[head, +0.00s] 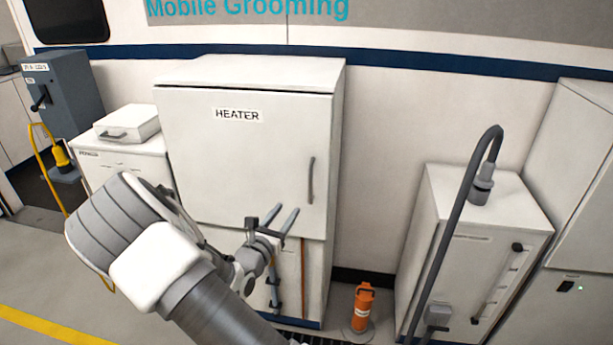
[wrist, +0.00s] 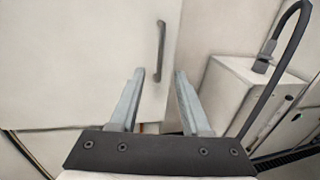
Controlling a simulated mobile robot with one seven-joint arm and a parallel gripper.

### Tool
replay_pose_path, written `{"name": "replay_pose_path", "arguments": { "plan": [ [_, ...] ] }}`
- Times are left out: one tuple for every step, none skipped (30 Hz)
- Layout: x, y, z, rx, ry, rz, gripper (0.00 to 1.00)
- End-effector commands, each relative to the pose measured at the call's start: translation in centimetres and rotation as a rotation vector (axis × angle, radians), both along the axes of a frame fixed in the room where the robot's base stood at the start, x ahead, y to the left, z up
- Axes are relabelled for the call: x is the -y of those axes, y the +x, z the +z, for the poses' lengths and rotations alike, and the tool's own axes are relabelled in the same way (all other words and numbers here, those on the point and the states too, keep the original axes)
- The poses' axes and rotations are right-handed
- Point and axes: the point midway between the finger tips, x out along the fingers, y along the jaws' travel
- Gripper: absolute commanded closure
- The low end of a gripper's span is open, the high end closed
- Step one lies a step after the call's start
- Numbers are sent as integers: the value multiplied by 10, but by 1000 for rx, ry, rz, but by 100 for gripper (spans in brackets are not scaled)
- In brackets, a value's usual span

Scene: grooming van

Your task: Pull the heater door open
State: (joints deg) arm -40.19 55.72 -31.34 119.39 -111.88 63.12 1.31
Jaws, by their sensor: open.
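The heater is a white cabinet with a door (head: 245,150) labelled HEATER, shut, in the middle of the head view. Its grey vertical bar handle (head: 311,180) is near the door's right edge. My gripper (head: 284,217) is open and empty, below and left of the handle in the head view. In the wrist view the handle (wrist: 160,50) stands upright beyond the fingertips, between their lines. The gripper's two fingers (wrist: 158,72) are spread apart and do not visibly touch the handle. The door (wrist: 75,65) fills the left of the wrist view.
A white cabinet with a dark hose (head: 465,190) stands to the right. An orange cylinder (head: 362,308) is on the floor beside the heater. A small white cabinet (head: 125,160) bearing a white box (head: 127,124) stands at left. Wall shows between heater and right cabinet.

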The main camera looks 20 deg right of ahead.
Motion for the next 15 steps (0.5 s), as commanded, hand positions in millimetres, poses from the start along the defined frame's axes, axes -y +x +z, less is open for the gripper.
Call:
{"name": "replay_pose_path", "arguments": {
  "plan": [
    [3, 3, 0, 0, -1, 0, 53],
    [5, 5, 0, 0, -1, -1, 53],
    [9, 8, 0, 1, -1, -3, 53],
    [12, 11, 0, 1, -1, -3, 53],
    [16, 14, 1, 1, -1, -3, 53],
    [22, 19, 0, 2, -1, -4, 53],
    [26, 23, 0, 1, -1, -5, 53],
    [30, 28, 0, 2, -1, -4, 53],
    [37, 34, 0, 2, -1, -5, 53],
    [42, 39, 1, 3, 0, -5, 53],
    [47, 44, 0, 1, 0, -5, 53],
    [53, 50, 0, 2, -1, -4, 53],
    [58, 54, 0, 1, 0, -5, 53],
    [63, 59, 0, 1, 0, -5, 53],
    [69, 65, 1, 2, -1, -4, 53]
  ]
}}
